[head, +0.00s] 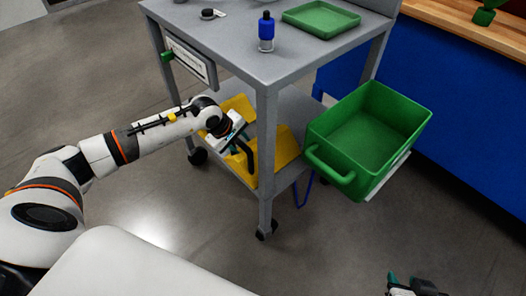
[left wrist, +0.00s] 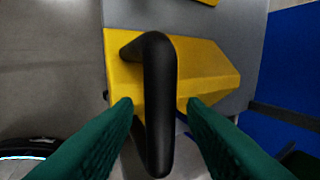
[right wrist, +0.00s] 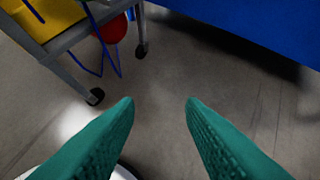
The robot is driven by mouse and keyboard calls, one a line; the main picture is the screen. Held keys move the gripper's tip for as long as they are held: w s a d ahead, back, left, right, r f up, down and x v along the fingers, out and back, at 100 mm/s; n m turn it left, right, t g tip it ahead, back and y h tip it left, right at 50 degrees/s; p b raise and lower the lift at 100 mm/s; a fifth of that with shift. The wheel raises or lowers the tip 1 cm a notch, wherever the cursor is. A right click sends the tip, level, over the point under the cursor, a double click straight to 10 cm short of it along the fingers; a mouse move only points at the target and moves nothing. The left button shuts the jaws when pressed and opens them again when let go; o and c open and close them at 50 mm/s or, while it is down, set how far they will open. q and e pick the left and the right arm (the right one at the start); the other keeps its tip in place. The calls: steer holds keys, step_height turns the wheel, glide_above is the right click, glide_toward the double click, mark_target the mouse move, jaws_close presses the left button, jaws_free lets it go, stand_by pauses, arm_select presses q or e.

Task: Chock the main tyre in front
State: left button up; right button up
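Yellow wheel chocks lie on the lower shelf of a grey cart. In the head view a yellow chock (head: 267,150) shows behind the cart's front leg. In the left wrist view the near chock (left wrist: 205,65) has a black handle (left wrist: 160,100) standing up from it. My left gripper (head: 240,143) is at the lower shelf; in the left wrist view its green fingers (left wrist: 154,104) are open on either side of the handle, apart from it. My right gripper (right wrist: 160,100) is open and empty above the floor; it shows at the lower right of the head view (head: 412,288). No tyre is in view.
The cart top (head: 235,65) holds a blue bottle (head: 266,32) and a green tray (head: 321,18). A green bin (head: 368,135) hangs at the cart's right side. A blue workbench (head: 465,120) stands at the right. The floor in front of the cart is clear.

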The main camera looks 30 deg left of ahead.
arm_select(q)
jaws_close()
